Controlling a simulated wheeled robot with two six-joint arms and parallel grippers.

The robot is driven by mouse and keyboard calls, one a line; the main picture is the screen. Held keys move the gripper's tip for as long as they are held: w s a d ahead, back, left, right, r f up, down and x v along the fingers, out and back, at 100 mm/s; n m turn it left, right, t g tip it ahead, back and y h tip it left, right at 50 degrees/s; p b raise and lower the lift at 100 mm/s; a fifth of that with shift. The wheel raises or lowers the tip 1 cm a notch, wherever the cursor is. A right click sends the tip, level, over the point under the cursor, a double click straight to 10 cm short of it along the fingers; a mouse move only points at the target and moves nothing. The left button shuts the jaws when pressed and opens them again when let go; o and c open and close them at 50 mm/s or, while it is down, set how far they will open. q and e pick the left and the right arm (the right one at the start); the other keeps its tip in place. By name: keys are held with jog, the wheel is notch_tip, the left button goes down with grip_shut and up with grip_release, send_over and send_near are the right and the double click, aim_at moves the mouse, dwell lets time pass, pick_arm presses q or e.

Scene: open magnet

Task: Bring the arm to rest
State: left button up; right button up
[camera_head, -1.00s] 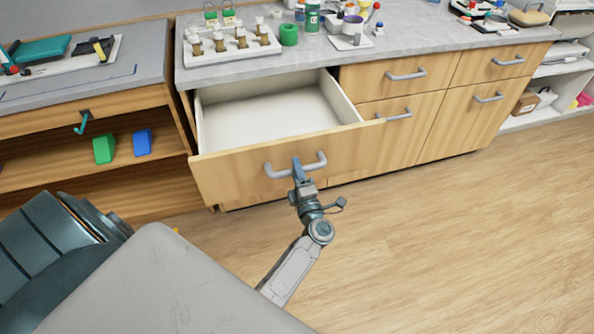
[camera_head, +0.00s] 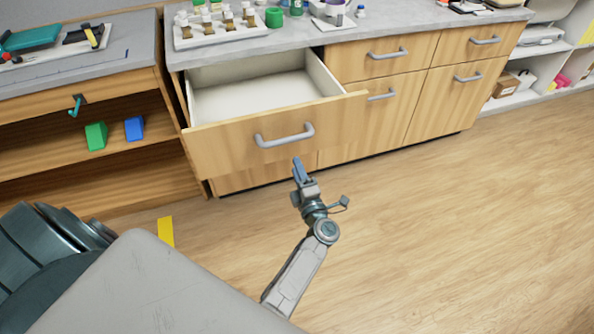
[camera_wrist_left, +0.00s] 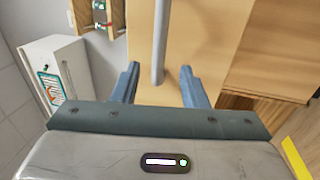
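The wooden drawer (camera_head: 240,146) under the grey counter is pulled out, and the part of its pale inside that shows is empty. Its curved grey handle (camera_head: 285,137) is free in the head view. My left gripper (camera_head: 298,166) is just in front of the drawer front, a little below and right of the handle, apart from it. In the left wrist view its two blue fingers (camera_wrist_left: 158,88) are spread with nothing gripped. The handle bar (camera_wrist_left: 160,40) shows beyond and between them. My right gripper is not in view.
A white rack with bottles (camera_head: 222,28) stands on the counter above the drawer. Closed cabinet doors and drawers (camera_head: 435,95) are to the right. A shelf with green (camera_head: 96,136) and blue (camera_head: 134,128) blocks is at left. Open wooden floor (camera_head: 460,230) lies at right.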

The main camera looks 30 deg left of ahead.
pick_arm(q)
jog(key=s+d+f+m+h, duration=0.25)
jog(key=f+m+h, duration=0.35)
jog(key=f, duration=0.4)
jog(key=s+d+f+m+h, duration=0.2)
jog(key=s+f+m+h, duration=0.15)
jog(key=f+m, duration=0.45)
jog(key=s+d+f+m+h, duration=0.2)
jog(key=s+f+m+h, duration=0.3)
jog(key=f, duration=0.6)
jog(key=s+a+f+m+g, duration=0.2)
jog(key=s+f, duration=0.4)
jog(key=s, duration=0.4)
jog(key=s+a+f+m+g, duration=0.3)
jog(key=s+f+g, duration=0.3)
jog(key=s, duration=0.5)
jog(key=s+a+f+m+g, duration=0.2)
jog(key=s+f, duration=0.4)
jog(key=s, duration=0.5)
jog(key=shift+a+f+m+g, duration=0.3)
jog(key=shift+m+g, duration=0.6)
jog(key=shift+m, duration=0.2)
jog(key=shift+s, duration=0.1)
